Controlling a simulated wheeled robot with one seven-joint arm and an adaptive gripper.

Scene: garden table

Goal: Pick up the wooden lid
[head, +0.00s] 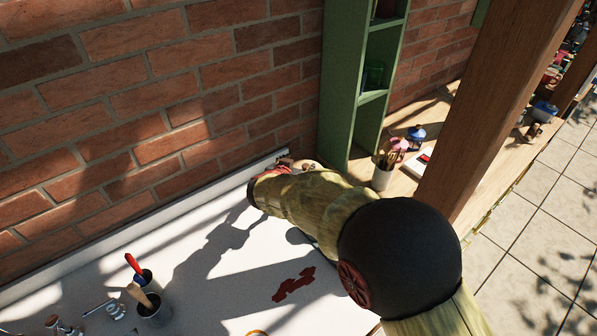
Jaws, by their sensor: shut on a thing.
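My arm reaches from the lower right to the back edge of the white table (215,310) by the brick wall, and it covers its own far end. My gripper cannot be made out behind it, so its fingers and anything between them are hidden. I cannot clearly identify the wooden lid. A small tan and reddish patch (312,164) shows just beyond the arm, too small to tell what it is. A thin orange-tan curved edge (257,333) of some thing is cut off at the bottom of the picture.
Dark cups with tools (154,312) and metal fittings stand at the table's lower left. A dark red patch (294,284) lies on the tabletop. A green shelf (341,90), a pot with tools (382,178) and a wooden post (490,110) are right. The table's left middle is clear.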

